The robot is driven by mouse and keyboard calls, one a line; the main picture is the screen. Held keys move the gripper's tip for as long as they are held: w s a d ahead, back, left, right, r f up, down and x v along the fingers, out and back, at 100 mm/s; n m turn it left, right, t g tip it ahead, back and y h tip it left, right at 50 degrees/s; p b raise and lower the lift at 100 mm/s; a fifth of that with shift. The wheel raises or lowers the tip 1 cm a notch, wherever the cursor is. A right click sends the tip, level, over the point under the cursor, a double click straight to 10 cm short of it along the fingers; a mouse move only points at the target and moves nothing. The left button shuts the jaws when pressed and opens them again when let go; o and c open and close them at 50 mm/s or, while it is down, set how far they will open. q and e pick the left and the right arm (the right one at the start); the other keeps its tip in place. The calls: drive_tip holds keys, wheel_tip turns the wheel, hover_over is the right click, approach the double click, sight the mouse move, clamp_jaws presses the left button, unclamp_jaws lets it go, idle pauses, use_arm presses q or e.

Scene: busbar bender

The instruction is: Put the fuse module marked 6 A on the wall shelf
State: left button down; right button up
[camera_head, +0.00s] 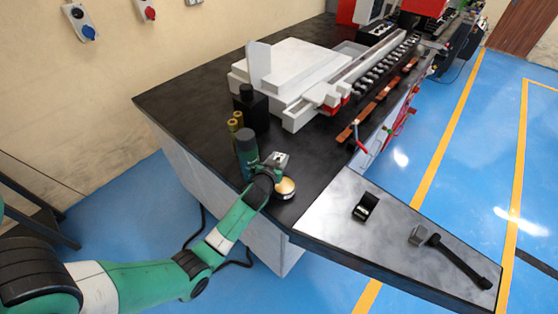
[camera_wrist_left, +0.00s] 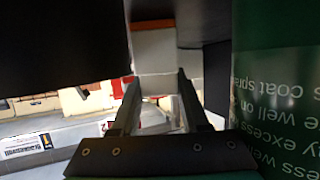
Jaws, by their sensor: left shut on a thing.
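My left gripper (camera_head: 275,163) is over the near left part of the black bench, close beside a dark green spray can (camera_head: 247,155). In the left wrist view its two fingers (camera_wrist_left: 158,92) are closed on a pale grey block with an orange band (camera_wrist_left: 153,50), which I take for a fuse module. No 6 A marking can be read on it. In the head view the gripper and wrist mostly hide the held block. My right gripper is not in view. I cannot make out a wall shelf in either view.
A dark box (camera_head: 253,112) and brass-coloured cylinders (camera_head: 234,125) stand behind the can. A round brass-coloured item (camera_head: 285,188) lies close to my wrist. A white machine (camera_head: 290,75) fills the bench behind.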

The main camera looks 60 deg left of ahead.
sight(279, 157)
use_arm(q)
wheel_tip(279, 157, up, 18)
drive_tip(key=p, duration=0.7)
